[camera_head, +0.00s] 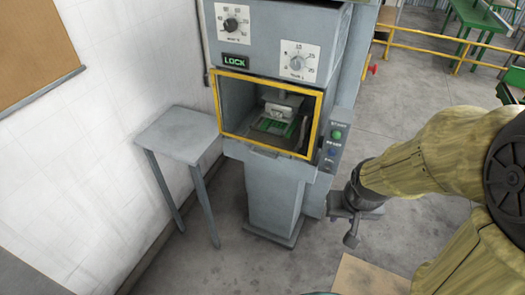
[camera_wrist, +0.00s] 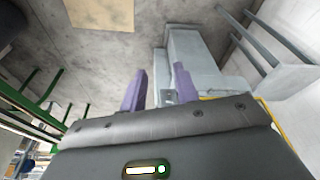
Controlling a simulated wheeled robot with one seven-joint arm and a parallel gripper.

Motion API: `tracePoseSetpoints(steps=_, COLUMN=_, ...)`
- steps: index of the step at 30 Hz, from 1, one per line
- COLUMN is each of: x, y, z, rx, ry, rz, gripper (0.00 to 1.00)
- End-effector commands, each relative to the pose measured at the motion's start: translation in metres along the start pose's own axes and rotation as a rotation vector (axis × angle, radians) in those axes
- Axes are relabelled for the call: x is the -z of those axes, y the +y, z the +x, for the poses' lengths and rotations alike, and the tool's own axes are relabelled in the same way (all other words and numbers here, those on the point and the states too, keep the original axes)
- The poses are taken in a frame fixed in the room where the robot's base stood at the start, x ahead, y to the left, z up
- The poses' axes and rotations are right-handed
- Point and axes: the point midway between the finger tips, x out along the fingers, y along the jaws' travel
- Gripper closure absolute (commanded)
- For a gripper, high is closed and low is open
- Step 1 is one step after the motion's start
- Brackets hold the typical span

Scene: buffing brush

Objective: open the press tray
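The grey press (camera_head: 270,55) has an opening framed in yellow, with a lit LOCK sign above it. Inside the opening lies a green board on the press tray (camera_head: 273,126), under a grey press head. The tray appears to sit inside the press. A grey handle-like bar (camera_head: 262,151) shows just below the lower yellow edge. My gripper (camera_head: 345,224) is to the right of the press and lower than the opening, apart from the tray. In the wrist view its two purple fingers (camera_wrist: 158,84) are spread with nothing between them, and the press column shows beyond.
A small grey table (camera_head: 178,134) stands left of the press, near the white wall. A tan floor patch (camera_head: 370,277) lies in front. Yellow rails (camera_head: 440,47) and green tables are behind.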

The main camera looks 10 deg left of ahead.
Motion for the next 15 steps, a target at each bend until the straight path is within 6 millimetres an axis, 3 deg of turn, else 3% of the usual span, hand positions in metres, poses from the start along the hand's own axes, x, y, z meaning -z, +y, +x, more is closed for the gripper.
tracePoseSetpoints(steps=5, x=0.038, y=-0.019, z=0.052, rx=0.034, ry=0.127, rz=0.072, gripper=0.67)
tracePoseSetpoints(steps=15, x=0.138, y=-0.094, z=0.163, rx=0.25, ry=0.493, rz=0.344, gripper=0.67)
